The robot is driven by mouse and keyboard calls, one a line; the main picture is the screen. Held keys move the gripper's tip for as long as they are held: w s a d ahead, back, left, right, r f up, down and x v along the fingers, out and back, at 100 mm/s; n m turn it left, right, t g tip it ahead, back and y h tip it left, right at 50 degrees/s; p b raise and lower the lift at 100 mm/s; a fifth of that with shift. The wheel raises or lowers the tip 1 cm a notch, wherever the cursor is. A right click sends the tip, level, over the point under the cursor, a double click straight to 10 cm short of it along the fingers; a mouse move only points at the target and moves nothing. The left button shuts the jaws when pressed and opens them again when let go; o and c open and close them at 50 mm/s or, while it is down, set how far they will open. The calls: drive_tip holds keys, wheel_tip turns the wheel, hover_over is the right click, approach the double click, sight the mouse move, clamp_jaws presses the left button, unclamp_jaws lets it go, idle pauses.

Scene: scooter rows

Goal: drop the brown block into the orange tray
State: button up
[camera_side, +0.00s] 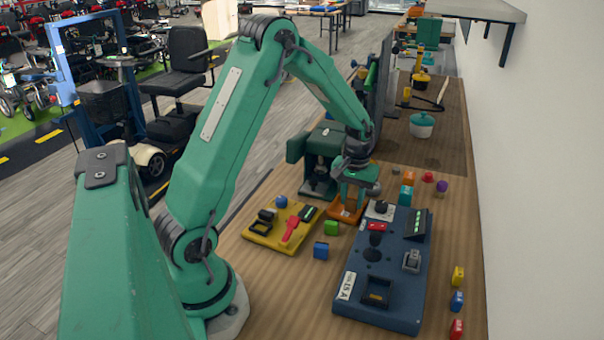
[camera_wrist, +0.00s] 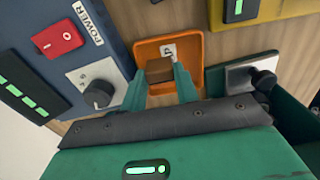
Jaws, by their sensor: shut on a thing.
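The orange tray (camera_side: 334,213) sits on the wooden bench, left of the blue panel. In the wrist view the tray (camera_wrist: 197,46) shows as a rounded square with a white label inside. My gripper (camera_wrist: 159,78) points down at the tray. Its green fingers are shut on the brown block (camera_wrist: 159,68), which appears within the tray's outline. I cannot tell whether the block touches the tray floor. In the side view my gripper (camera_side: 350,200) is over the tray, and the block is hidden or too small to make out.
The blue panel (camera_side: 352,265) with switches and a knob stands close on the right. A yellow panel (camera_side: 264,238) lies to the left. A green machine (camera_side: 320,160) stands just behind.

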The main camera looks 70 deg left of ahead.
drive_tip(key=shift+f, duration=0.2)
drive_tip(key=o, duration=1)
drive_tip(key=shift+r, duration=0.15)
wheel_tip(320, 180, up, 7)
drive_tip(key=shift+r, duration=0.3)
